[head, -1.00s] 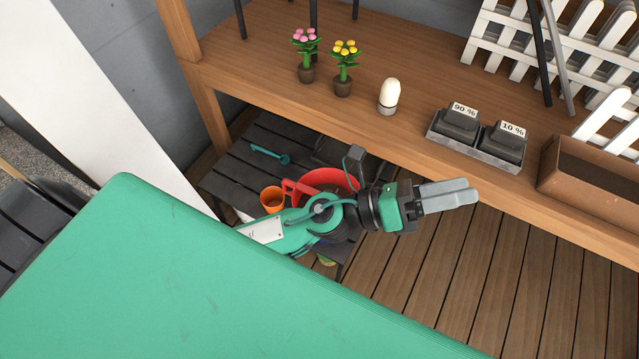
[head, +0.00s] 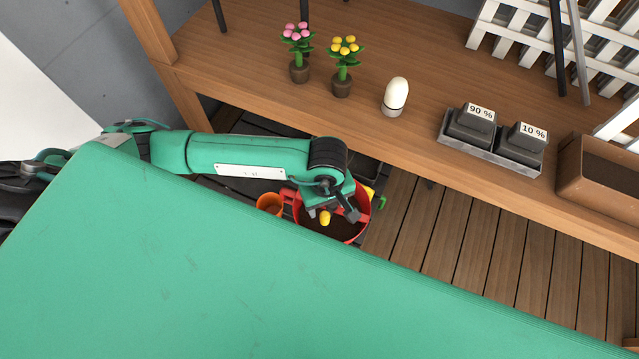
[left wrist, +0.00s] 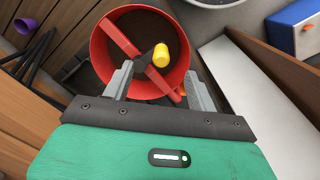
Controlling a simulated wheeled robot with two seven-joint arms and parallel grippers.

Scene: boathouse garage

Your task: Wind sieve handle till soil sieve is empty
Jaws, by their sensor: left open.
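The soil sieve (head: 361,228) is a round red tub with dark soil in it, low beneath the wooden shelf. In the left wrist view the sieve (left wrist: 97,50) has a red crossbar and a dark hub. The sieve handle (head: 325,217) ends in a yellow knob, and it also shows in the left wrist view (left wrist: 161,55). My left gripper (head: 338,210) points down over the sieve, open. In the left wrist view its fingers (left wrist: 158,78) lie left and right of the knob, which sits just ahead between them; contact cannot be told. My right gripper is not in view.
An orange pot (head: 268,204) stands left of the sieve. The wooden shelf (head: 260,75) above bears two flower pots, a white bulb-shaped object (head: 395,96) and a tray of labelled weights (head: 489,152). A white panel (left wrist: 250,90) lies right of the sieve.

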